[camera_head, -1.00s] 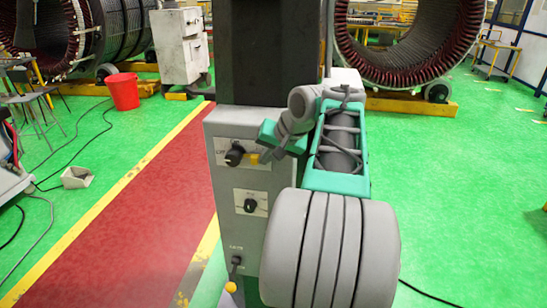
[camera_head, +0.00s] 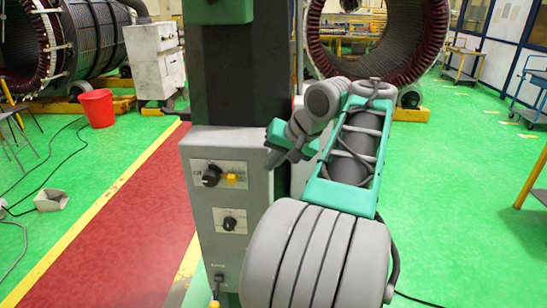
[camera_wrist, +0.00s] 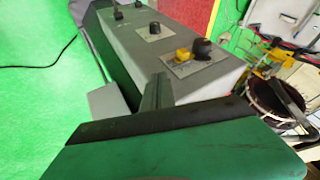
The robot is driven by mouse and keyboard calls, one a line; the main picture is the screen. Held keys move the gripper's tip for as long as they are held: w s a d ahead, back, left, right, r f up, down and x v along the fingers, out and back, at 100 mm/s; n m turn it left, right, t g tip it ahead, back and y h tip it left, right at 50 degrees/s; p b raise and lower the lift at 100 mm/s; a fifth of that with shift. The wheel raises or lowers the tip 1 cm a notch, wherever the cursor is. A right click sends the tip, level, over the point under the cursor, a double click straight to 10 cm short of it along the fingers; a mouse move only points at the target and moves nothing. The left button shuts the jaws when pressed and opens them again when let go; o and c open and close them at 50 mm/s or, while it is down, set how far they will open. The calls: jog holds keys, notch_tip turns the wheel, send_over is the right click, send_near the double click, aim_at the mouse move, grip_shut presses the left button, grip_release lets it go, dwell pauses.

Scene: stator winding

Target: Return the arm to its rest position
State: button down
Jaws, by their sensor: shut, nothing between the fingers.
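My gripper (camera_head: 280,152) is at the end of my grey and green arm, just right of the control box's upper front edge in the head view. In the wrist view my gripper (camera_wrist: 157,88) shows as closed dark fingers in front of a green body. It is shut and holds nothing. The grey control box (camera_head: 233,262) has a black knob (camera_head: 211,175) beside a yellow switch (camera_head: 231,180) and a lower black knob (camera_head: 229,223). The box also fills the middle of the wrist view (camera_wrist: 190,85). I cannot tell the exact gap between gripper and box.
A dark column (camera_head: 238,75) rises behind the box. Large stator rings stand at back left (camera_head: 92,35) and back right (camera_head: 318,40). A red bucket (camera_head: 96,108) and white cabinet (camera_head: 152,60) are on the left. The green floor at right (camera_head: 455,180) is mostly open.

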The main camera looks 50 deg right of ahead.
jog(key=shift+s+a+r, duration=0.1)
jog(key=shift+s+r, duration=0.15)
jog(key=shift+r, duration=0.1)
jog(key=w+a+f+n, duration=0.2)
jog(key=a+f, duration=0.1)
jog(key=a, duration=0.4)
jog(key=w+a+f+n+g, duration=0.1)
jog(key=w+a+f, duration=0.1)
jog(key=a, duration=0.5)
jog(key=w+a+f+n, duration=0.2)
jog(key=a+f, duration=0.1)
jog(key=a, duration=0.4)
jog(key=s+a+f+n+g+b, duration=0.1)
jog(key=s+a+f+n, duration=0.3)
jog(key=s+a+f, duration=0.5)
jog(key=shift+s+a+f+g, duration=0.15)
jog(key=shift+a+f+g, duration=0.3)
jog(key=shift+f, duration=0.2)
